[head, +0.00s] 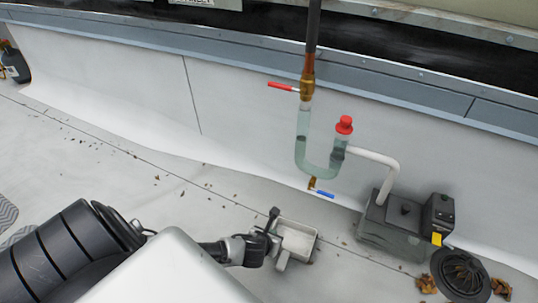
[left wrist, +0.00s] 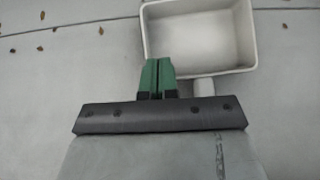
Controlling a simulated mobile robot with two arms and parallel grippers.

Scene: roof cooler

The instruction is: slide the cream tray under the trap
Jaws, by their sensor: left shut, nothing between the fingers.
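The cream tray (head: 308,256) is a small open box with a short handle, lying on the pale roof floor. The clear U-shaped trap (head: 318,174) hangs against the white wall, above the tray in the head view. A small brass drain with a blue lever (head: 324,194) points down from its bottom bend. My left gripper (head: 272,226) is at the tray's left side. In the left wrist view its green fingers (left wrist: 158,64) are shut and empty, at the near rim of the tray (left wrist: 203,72), beside the handle. I cannot tell whether they touch it. My right gripper is not in view.
A grey pump box (head: 390,238) with a white pipe (head: 378,157) stands right of the trap. A round dark drain grate (head: 462,274) with dry leaves lies farther right. A dark bottle (head: 14,62) stands far left. The floor between tray and wall looks clear.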

